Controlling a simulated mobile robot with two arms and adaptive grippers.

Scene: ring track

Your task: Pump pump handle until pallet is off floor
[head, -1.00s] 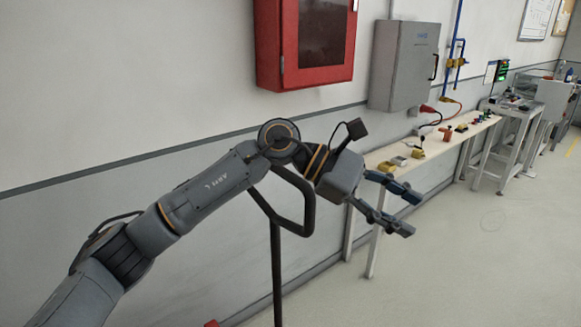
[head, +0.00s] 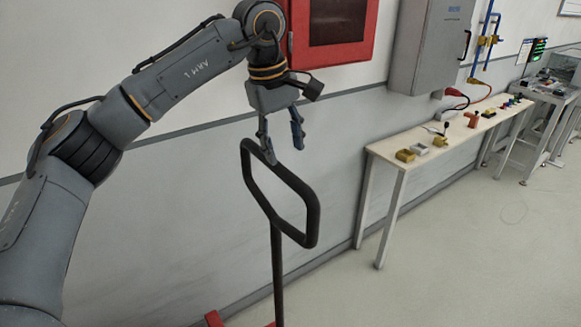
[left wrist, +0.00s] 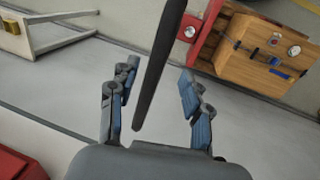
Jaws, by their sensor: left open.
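The pump handle is a dark loop (head: 309,207) on an upright pole in the middle of the head view. My left gripper (head: 284,154) points down at the loop's upper left corner, fingers apart. In the left wrist view a dark bar of the handle (left wrist: 160,65) runs between the spread fingers of my left gripper (left wrist: 158,73), apparently not clamped. Red parts (head: 214,319) show at the pole's foot. A wooden, box-like load (left wrist: 262,52) is beside red metal in the left wrist view; I cannot make out a pallet or its floor clearance. My right gripper is out of view.
A narrow bench (head: 388,152) with small objects stands along the wall at right. A red cabinet (head: 336,30) and a grey cabinet (head: 428,45) hang on the wall behind. The floor (head: 460,260) at right is open.

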